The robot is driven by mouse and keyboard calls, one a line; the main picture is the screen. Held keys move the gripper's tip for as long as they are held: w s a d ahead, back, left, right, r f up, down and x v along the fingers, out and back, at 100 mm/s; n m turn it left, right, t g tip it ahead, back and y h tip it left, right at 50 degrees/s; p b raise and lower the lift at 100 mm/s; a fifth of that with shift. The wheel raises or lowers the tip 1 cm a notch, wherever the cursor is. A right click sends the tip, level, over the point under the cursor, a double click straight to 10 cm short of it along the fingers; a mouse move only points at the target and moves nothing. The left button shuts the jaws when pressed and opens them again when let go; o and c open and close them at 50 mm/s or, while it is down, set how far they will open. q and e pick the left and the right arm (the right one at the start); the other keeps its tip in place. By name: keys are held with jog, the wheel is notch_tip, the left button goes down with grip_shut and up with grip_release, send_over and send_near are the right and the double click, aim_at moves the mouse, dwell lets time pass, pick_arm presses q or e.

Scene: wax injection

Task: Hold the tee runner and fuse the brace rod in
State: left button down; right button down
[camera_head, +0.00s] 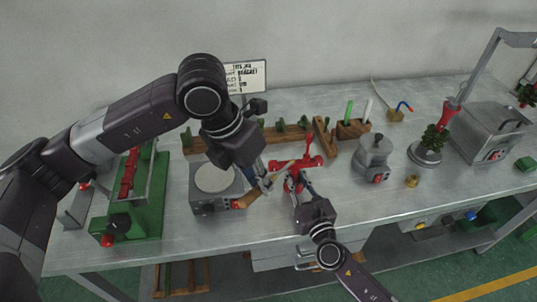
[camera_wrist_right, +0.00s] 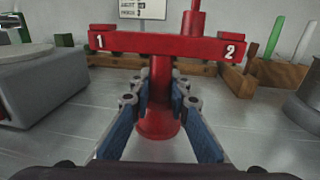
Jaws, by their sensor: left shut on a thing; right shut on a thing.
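The red tee runner (camera_wrist_right: 160,45) stands upright on the bench, its crossbar marked 1 at the left and 2 at the right in the right wrist view. My right gripper (camera_wrist_right: 163,92) is shut around its red post, below the crossbar; it also shows in the head view (camera_head: 293,183). A red upright rod (camera_wrist_right: 194,20), seemingly the brace rod, rises at the crossbar near the 2; whether it is joined cannot be told. My left gripper (camera_head: 264,184) is shut on a slim wooden-handled tool (camera_head: 246,199), left of the runner. The tool's pale end lies close to the runner.
A grey hotplate-like box (camera_head: 215,189) stands left of the grippers. A green fixture (camera_head: 133,195) is further left. A wooden rack (camera_head: 325,137) stands behind, with a grey pot (camera_head: 374,158) to the right. The front right bench is mostly clear.

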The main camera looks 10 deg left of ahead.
aim_at(273, 175)
pick_arm(q)
jog(key=shift+w+d+f, duration=0.4)
jog(key=shift+w+d, duration=0.05)
jog(key=shift+w, duration=0.2)
jog(key=shift+w+d+f, duration=0.35)
jog(key=shift+w+d, duration=0.05)
jog(key=shift+w, duration=0.3)
jog(key=shift+w+d+f, duration=0.4)
jog(key=shift+w+d, duration=0.05)
jog(key=shift+w, duration=0.2)
jog(key=shift+w+d+f, duration=0.1)
jog(key=shift+w+d, duration=0.25)
jog(key=shift+w, duration=0.3)
dwell(2.4)
jog(key=shift+s+a+r, duration=0.55)
jog(key=shift+s+r, duration=0.1)
jog(key=shift+s, duration=0.2)
jog(key=shift+s+a+r, duration=0.5)
jog(key=shift+s+r, duration=0.15)
jog(key=shift+s, duration=0.2)
jog(key=shift+r, duration=2)
pick_arm(e)
jog(key=c, duration=1.7)
grip_release()
jog(key=shift+c, duration=0.2)
